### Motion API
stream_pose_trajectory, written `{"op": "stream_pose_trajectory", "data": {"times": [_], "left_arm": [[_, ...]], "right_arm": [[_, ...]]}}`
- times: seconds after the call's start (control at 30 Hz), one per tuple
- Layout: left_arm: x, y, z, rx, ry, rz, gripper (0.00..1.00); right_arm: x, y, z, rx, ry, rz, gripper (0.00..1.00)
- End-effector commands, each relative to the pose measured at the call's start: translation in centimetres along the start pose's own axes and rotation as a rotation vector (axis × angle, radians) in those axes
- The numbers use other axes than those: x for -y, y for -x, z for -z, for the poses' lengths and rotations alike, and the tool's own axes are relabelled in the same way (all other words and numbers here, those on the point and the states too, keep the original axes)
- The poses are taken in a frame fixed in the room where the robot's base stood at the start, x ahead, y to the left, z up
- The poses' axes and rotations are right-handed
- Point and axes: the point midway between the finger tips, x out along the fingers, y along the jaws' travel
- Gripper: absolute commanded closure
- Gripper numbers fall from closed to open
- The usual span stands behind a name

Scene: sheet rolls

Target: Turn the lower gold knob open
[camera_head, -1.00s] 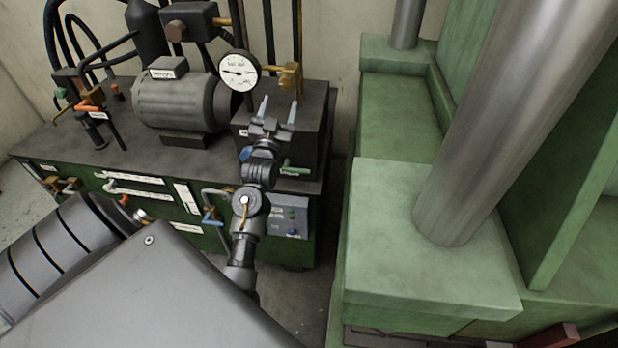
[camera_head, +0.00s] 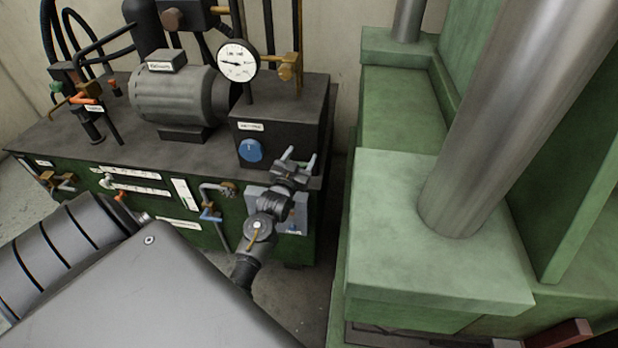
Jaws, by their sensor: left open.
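A gold fitting with knob-like parts (camera_head: 287,68) sits on the thin gold pipe to the right of the round gauge; I cannot tell for sure which part is the lower gold knob. Another small brassy fitting (camera_head: 228,188) sits at the end of the grey pipe on the green front. My left gripper (camera_head: 301,158) is open and empty, its two fingers pointing up and away in front of the right end of the black block. It is below the gold fitting, apart from it. My right gripper is not in view.
A white gauge (camera_head: 238,60) and a grey motor (camera_head: 172,98) stand on the dark bench top. A blue knob (camera_head: 250,150) is on the black block (camera_head: 280,125). A green press (camera_head: 430,235) with a thick steel column (camera_head: 475,150) fills the right side.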

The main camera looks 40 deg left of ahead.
Motion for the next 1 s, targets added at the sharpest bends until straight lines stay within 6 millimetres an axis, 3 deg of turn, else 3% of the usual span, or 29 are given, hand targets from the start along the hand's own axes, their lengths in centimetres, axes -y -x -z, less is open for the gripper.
{"op": "stream_pose_trajectory", "data": {"times": [0.5,0.7,1.0], "left_arm": [[-4.2,2.1,-9.9,0.179,0.003,-0.089,0.4],[-5.2,3.0,-12.3,0.225,0.002,-0.111,0.4],[-5.7,3.5,-13.6,0.249,0.001,-0.121,0.4]], "right_arm": [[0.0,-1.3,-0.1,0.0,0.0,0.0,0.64],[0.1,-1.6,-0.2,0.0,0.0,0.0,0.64],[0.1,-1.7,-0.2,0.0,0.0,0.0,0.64]]}}
